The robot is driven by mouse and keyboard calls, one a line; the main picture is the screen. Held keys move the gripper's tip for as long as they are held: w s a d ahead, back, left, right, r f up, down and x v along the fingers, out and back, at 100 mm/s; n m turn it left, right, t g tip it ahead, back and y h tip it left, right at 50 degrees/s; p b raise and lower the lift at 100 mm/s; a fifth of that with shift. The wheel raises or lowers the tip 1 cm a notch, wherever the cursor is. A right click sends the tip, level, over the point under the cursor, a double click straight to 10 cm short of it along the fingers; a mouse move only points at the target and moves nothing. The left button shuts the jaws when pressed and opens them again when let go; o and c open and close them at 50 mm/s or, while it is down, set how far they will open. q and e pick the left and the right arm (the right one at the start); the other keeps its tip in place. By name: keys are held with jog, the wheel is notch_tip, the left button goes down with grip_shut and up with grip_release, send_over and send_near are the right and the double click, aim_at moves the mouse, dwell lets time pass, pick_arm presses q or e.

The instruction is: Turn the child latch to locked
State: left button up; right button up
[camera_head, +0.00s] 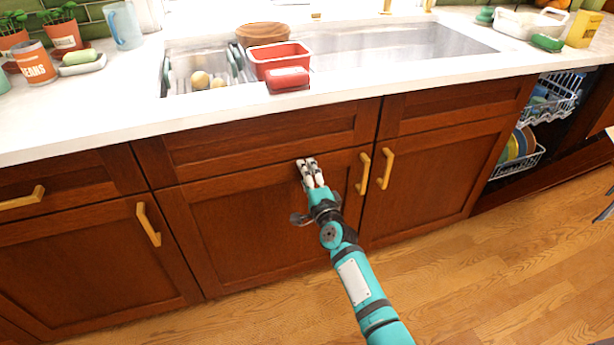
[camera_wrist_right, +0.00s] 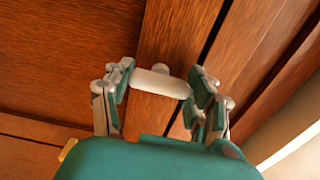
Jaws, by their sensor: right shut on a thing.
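The child latch (camera_wrist_right: 160,82) is a small white bar with a round knob behind its upper edge, on the brown wood cabinet front. In the wrist view it lies nearly level across the picture, its right end close to a dark gap in the wood. I cannot tell whether it spans that gap. My right gripper (camera_wrist_right: 159,88) is shut on the latch, one finger at each end. In the head view my right gripper (camera_head: 308,164) is at the top of the cabinet door (camera_head: 245,225) below the sink, and hides the latch. My left gripper is not in view.
Yellow bar handles (camera_head: 363,173) (camera_head: 386,169) stick out right of my gripper. The white counter (camera_head: 90,115) overhangs above, with a red tub (camera_head: 278,55) and a sponge-like red block (camera_head: 288,79) at the sink. An open dishwasher rack (camera_head: 525,160) is at right. The visible wood floor is largely clear.

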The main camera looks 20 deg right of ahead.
jog(key=o, duration=1.2)
jog(key=shift+c, duration=0.2)
jog(key=s, duration=1.2)
jog(key=shift+d, duration=0.25)
